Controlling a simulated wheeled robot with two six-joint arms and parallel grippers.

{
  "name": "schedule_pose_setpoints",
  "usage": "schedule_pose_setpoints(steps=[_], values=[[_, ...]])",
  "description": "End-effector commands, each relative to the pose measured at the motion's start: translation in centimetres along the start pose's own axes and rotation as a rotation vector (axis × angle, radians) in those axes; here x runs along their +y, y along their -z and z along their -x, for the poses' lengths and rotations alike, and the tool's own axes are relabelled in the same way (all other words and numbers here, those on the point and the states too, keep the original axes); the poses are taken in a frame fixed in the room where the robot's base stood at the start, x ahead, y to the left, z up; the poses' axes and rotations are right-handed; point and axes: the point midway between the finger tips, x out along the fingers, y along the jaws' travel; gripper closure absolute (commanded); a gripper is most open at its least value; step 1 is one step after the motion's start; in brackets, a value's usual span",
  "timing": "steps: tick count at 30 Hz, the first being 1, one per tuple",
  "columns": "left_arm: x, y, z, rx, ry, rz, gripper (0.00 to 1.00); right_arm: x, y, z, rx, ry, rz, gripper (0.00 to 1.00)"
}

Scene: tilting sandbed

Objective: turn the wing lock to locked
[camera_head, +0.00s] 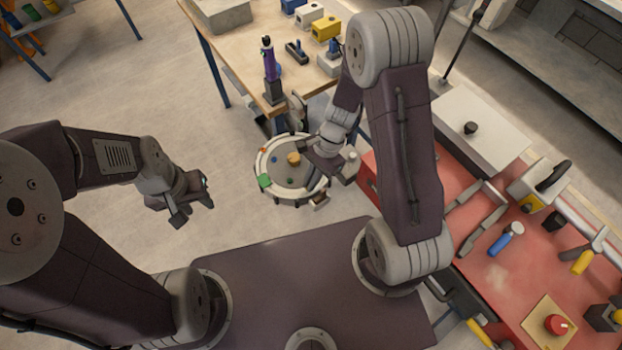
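The tilting sandbed is a round, pale-rimmed tray (262,166) in the middle of the head view. On its bed are a tan knob-like piece (293,158) and small coloured bits, with a green block (265,181) at the left rim. A small brown part (319,201) sticks out at the front rim; I cannot tell whether it is the wing lock. My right gripper (335,170) is over the sandbed's right rim and hides part of it; its fingers are unclear. My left gripper (193,208) is open and empty, left of the sandbed and apart from it.
A wooden table (232,62) with a purple tool (269,60) and several small devices stands behind. Floor left of the sandbed is clear.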

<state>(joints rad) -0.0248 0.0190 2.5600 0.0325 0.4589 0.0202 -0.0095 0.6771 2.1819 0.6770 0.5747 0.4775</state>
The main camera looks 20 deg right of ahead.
Motion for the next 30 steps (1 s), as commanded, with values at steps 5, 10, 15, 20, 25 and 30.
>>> schedule_pose_setpoints(steps=[5,10,15,20,25,30], values=[[0.0,0.2,1.6,0.000,0.000,0.000,0.64,-0.2,-0.2,0.5,-0.001,-0.055,0.137,1.00],[0.1,0.3,2.7,0.000,0.000,0.000,0.64,-0.3,-0.2,0.5,-0.001,-0.117,0.287,1.00],[0.1,0.4,3.6,0.000,0.000,0.000,0.64,-0.4,-0.3,0.4,0.000,-0.178,0.437,1.00],[0.1,0.5,4.3,0.000,0.000,0.000,0.64,-0.5,-0.3,0.4,0.000,-0.236,0.578,1.00],[0.1,0.5,4.9,0.000,0.000,0.000,0.64,-0.6,-0.3,0.3,0.001,-0.298,0.729,1.00],[0.1,0.6,5.4,0.000,0.000,0.000,0.64,-0.7,-0.4,0.2,0.001,-0.359,0.877,1.00]])
